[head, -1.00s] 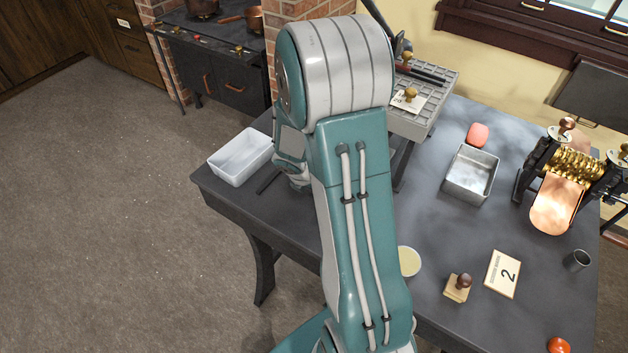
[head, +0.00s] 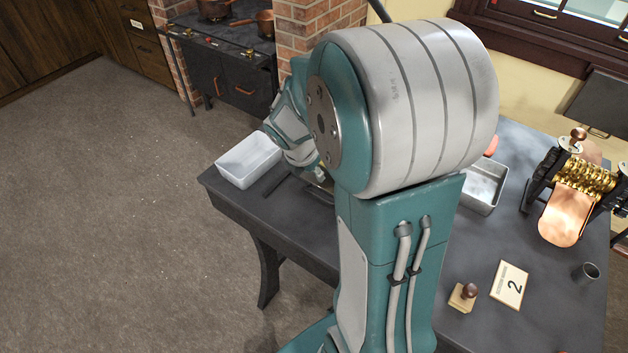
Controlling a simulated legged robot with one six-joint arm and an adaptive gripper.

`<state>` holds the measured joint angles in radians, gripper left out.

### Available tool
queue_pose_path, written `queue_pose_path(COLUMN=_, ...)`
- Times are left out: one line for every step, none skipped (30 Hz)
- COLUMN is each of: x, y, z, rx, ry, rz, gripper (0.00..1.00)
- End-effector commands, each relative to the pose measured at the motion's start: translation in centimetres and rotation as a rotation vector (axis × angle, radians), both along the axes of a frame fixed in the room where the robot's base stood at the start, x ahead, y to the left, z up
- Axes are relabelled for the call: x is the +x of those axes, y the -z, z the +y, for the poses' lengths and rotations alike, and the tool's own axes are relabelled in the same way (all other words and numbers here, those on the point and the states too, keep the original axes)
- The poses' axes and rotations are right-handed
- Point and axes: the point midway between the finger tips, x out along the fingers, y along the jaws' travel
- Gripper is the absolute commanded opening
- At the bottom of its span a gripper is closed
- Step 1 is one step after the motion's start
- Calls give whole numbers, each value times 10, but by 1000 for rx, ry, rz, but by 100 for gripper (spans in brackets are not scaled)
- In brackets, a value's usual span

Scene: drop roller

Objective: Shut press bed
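My arm's large grey and teal joint fills the middle of the head view and hides the back middle of the dark table (head: 400,300). My wrist points down behind it, over the table's left part. A small bit of what seems to be my gripper (head: 319,178) shows low there, close to the tabletop. Its fingers are hidden, so I cannot tell whether they are open or hold anything. I cannot make out the press bed for certain; the grey gridded block at the back of the table is hidden behind my arm.
A white tray (head: 248,162) sits at the table's left edge, with a dark bar (head: 277,185) beside it.

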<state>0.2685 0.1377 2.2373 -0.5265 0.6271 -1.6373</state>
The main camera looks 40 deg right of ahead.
Motion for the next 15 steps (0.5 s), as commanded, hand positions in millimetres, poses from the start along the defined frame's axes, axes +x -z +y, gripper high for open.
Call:
queue_pose_path(x=-1, y=-1, z=-1, rx=17, ry=76, rz=-22, gripper=50)
queue_pose_path(x=-1, y=-1, z=-1, rx=27, ry=127, rz=-36, gripper=50)
queue_pose_path(x=-2, y=-2, z=0, rx=43, ry=200, rz=-57, gripper=50)
queue_pose_path(x=-2, y=-2, z=0, rx=53, ry=252, rz=-72, gripper=50)
queue_pose_path(x=-2, y=-3, z=1, rx=65, ry=308, rz=-87, gripper=50)
queue_pose_path(x=-3, y=-3, z=1, rx=80, ry=379, rz=-106, gripper=50)
queue_pose_path(x=-3, y=-3, z=1, rx=90, ry=432, rz=-120, gripper=50)
queue_pose_path(x=-3, y=-4, z=1, rx=101, ry=486, rz=-133, gripper=50)
queue_pose_path(x=-4, y=-5, z=1, rx=115, ry=556, rz=-151, gripper=50)
queue_pose_path(x=-4, y=-5, z=2, rx=126, ry=610, rz=-165, gripper=50)
queue_pose_path(x=-4, y=-6, z=2, rx=137, ry=663, rz=-179, gripper=50)
queue_pose_path(x=-4, y=-6, z=2, rx=151, ry=734, rz=-196, gripper=50)
queue_pose_path(x=-4, y=-7, z=2, rx=162, ry=787, rz=-209, gripper=50)
queue_pose_path(x=-4, y=-7, z=2, rx=172, ry=840, rz=-221, gripper=50)
queue_pose_path(x=-5, y=-8, z=2, rx=185, ry=912, rz=-236, gripper=50)
